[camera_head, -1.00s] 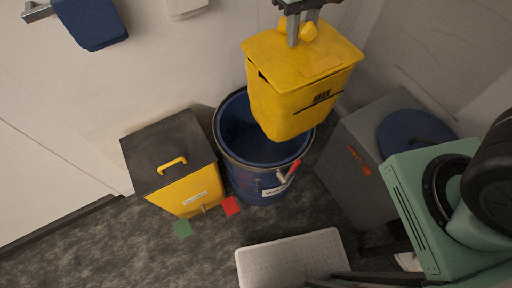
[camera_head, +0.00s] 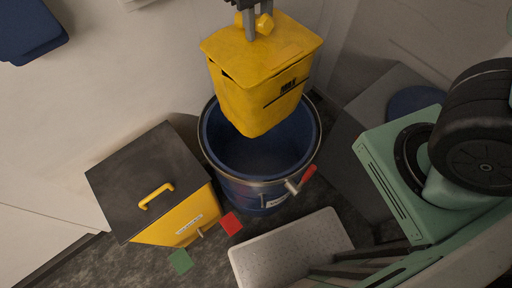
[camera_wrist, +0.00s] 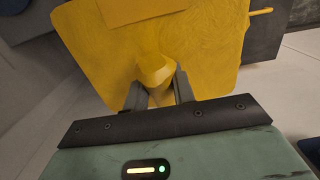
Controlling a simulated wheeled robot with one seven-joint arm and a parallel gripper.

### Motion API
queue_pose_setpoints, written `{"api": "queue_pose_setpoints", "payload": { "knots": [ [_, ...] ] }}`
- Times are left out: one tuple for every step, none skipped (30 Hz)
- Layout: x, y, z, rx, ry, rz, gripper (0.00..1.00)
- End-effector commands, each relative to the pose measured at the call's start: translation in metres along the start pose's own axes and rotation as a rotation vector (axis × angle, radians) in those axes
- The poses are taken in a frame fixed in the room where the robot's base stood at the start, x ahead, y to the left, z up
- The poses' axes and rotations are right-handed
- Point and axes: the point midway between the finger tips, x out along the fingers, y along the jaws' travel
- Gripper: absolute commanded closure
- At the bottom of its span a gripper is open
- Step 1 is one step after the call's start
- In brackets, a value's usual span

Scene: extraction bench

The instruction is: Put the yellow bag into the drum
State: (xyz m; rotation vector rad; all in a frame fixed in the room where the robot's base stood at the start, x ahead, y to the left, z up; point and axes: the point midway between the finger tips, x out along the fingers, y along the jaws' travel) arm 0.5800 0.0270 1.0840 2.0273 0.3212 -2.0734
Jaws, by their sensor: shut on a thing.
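The yellow bag (camera_head: 262,75) hangs from my gripper (camera_head: 253,28) at the top of the head view, with dark "MAX" lettering on its side. My gripper is shut on the yellow knob at its top; the wrist view shows the fingers (camera_wrist: 156,92) on either side of the knob and the bag's top (camera_wrist: 205,45) beyond. The blue drum (camera_head: 258,195) stands on the floor, open at the top. The bag overlaps the drum's far rim in the picture and hides part of it. The bag's height above the drum is hard to tell.
A yellow box (camera_head: 180,225) with a dark handled lid stands left of the drum. A pale step (camera_head: 290,250) lies in front. A grey cabinet (camera_head: 350,160) stands to the right.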

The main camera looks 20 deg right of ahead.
Motion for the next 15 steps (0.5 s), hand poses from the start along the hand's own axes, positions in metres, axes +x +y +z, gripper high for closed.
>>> {"api": "queue_pose_setpoints", "payload": {
  "knots": [
    [0.02, 0.0, -0.001, 0.0, 0.002, 0.0, 1.0],
    [0.026, 0.0, -0.001, 0.0, 0.002, 0.0, 1.0],
    [0.034, 0.0, -0.001, 0.0, 0.002, 0.0, 1.0],
    [0.04, 0.0, -0.002, 0.0, 0.003, 0.0, 1.0],
    [0.046, 0.0, -0.002, 0.0, 0.003, 0.0, 1.0],
    [0.054, 0.0, -0.002, 0.0, 0.003, 0.0, 1.0],
    [0.06, 0.0, -0.002, 0.0, 0.003, 0.0, 1.0],
    [0.066, 0.0, -0.002, 0.0, 0.003, 0.0, 1.0],
    [0.074, 0.0, -0.002, 0.0, 0.003, 0.0, 1.0],
    [0.08, 0.0, -0.002, 0.0, 0.003, 0.0, 1.0],
    [0.086, 0.0, -0.003, 0.0, 0.003, 0.0, 1.0],
    [0.094, 0.0, -0.003, 0.0, 0.003, 0.0, 1.0],
    [0.1, 0.0, -0.003, 0.0, 0.003, 0.0, 1.0],
    [0.106, 0.0, -0.003, 0.0, 0.003, 0.0, 1.0],
    [0.115, 0.0, -0.003, 0.0, 0.003, 0.0, 1.0]
  ]
}}
